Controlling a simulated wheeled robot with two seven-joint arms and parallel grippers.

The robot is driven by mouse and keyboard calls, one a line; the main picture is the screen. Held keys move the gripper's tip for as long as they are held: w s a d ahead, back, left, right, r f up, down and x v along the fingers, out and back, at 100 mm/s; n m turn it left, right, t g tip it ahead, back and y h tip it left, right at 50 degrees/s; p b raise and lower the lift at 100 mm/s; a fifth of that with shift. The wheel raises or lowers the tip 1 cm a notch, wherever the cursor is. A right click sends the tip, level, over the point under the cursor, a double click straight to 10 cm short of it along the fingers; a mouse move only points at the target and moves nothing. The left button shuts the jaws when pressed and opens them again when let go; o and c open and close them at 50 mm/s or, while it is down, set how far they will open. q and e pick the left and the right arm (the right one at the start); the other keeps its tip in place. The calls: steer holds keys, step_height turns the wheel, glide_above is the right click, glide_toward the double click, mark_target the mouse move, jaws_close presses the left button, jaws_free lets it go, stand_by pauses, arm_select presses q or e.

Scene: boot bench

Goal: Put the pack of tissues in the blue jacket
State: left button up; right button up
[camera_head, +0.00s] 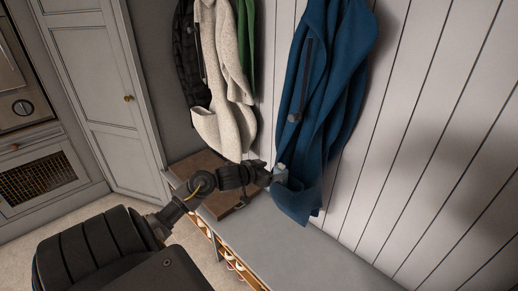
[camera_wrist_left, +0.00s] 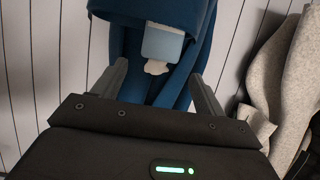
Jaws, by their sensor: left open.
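The blue jacket (camera_head: 318,85) hangs on the panelled wall, and its lower part fills the middle of the left wrist view (camera_wrist_left: 195,60). The pack of tissues (camera_head: 281,174) is pale blue with a white tissue sticking out. It is at the jacket's lower front, and shows in the left wrist view (camera_wrist_left: 162,44) against a dark blue fold like a pocket edge. I cannot tell how much of it is inside. My left gripper (camera_head: 268,172) is open, its fingers apart on either side of the pack's near end, with clear gaps in the wrist view (camera_wrist_left: 160,78). My right gripper is out of view.
A cream coat (camera_head: 222,75), a black padded jacket (camera_head: 187,60) and a green garment (camera_head: 245,45) hang to the left. Below is a bench with a grey cushion (camera_head: 290,250) and a brown item (camera_head: 203,165). A grey cupboard (camera_head: 95,75) stands at left.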

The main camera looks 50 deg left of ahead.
arm_select(q)
steer(key=v, duration=0.8)
steer(key=shift+w, duration=0.1)
steer(key=s+f+n+g, duration=0.1)
steer(key=s+f+g, duration=0.1)
steer(key=f, duration=1.1)
steer(key=s+f+n+g, duration=0.1)
steer(key=s+f+g, duration=0.1)
steer(key=f, duration=1.1)
steer(key=s+d+f+g, duration=0.1)
steer(key=s+d+f, duration=0.1)
steer(key=s+f, duration=0.35)
steer(key=s+d+f+g, duration=0.1)
steer(key=s+d+f, duration=0.15)
steer(key=f, duration=0.65)
steer(key=s+d+f+m+g, duration=0.1)
steer(key=s+d+f+g, duration=0.1)
steer(key=s+d+f, duration=0.4)
steer(key=s+d+f+m+g, duration=0.2)
steer(key=s+d+f, duration=0.3)
steer(key=s, duration=0.9)
steer(key=s+d+f+m+g, duration=0.1)
steer(key=s+d+f+g, duration=0.1)
steer(key=s+d+f, duration=0.4)
steer(key=s+f, duration=0.2)
steer(key=s, duration=0.2)
steer(key=shift+d+m+g, duration=0.3)
steer(key=shift+m, duration=0.1)
steer(key=shift+f, duration=0.15)
